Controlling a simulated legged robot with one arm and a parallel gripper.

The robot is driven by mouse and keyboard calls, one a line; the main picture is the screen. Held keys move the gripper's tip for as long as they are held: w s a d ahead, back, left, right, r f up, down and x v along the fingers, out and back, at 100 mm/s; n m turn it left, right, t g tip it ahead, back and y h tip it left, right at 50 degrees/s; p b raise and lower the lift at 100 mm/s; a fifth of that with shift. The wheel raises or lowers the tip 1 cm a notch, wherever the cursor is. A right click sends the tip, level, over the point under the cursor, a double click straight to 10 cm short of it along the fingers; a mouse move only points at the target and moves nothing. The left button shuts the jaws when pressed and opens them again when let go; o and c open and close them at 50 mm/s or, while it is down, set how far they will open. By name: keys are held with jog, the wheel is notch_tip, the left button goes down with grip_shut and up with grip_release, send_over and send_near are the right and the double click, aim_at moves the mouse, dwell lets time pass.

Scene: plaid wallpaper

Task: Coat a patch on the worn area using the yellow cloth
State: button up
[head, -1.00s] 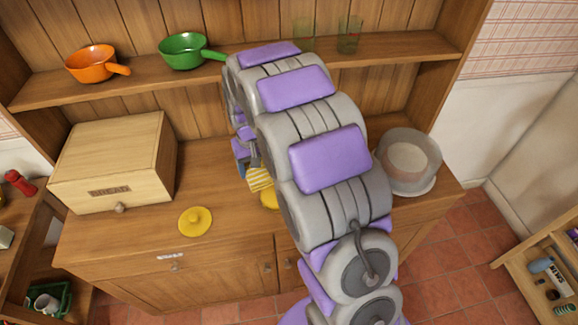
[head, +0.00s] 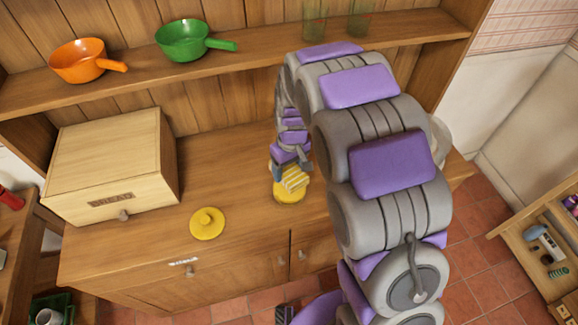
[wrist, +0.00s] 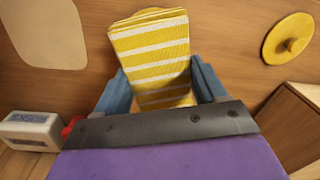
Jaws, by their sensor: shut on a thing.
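The yellow-and-white striped cloth (head: 294,179) is in my gripper, at the round yellow tin (head: 288,198) on the wooden counter. I cannot tell whether it touches the tin's contents. A yellow lid with a knob (head: 207,223) lies left of the tin; the lid (wrist: 290,38) also shows in the wrist view. A pale rounded patch (wrist: 45,33), apparently the worn area, is on the wood at upper left in the wrist view.
A wooden bread box (head: 110,165) stands at the counter's left. An orange pan (head: 82,62), a green pan (head: 185,40) and green glasses stand on the shelf (head: 240,60) above. A clear dome at the right is mostly behind my arm. The counter around the lid is clear.

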aim_at(290, 180)
jog(key=shift+d+f, duration=0.4)
jog(key=shift+f, duration=0.05)
jog(key=shift+f+b, duration=0.35)
jog(key=shift+f, duration=0.05)
jog(key=shift+a+f+b, duration=0.25)
jog(key=shift+f+b, duration=0.15)
jog(key=shift+f, duration=0.55)
jog(key=shift+a+f+b, duration=0.2)
jog(key=shift+f+b, duration=0.15)
jog(key=shift+f, duration=0.75)
jog(key=shift+d, duration=0.35)
jog(key=shift+a, duration=0.25)
jog(key=shift+d+f, duration=0.15)
jog(key=shift+s+f, duration=0.1)
jog(key=shift+f, duration=0.25)
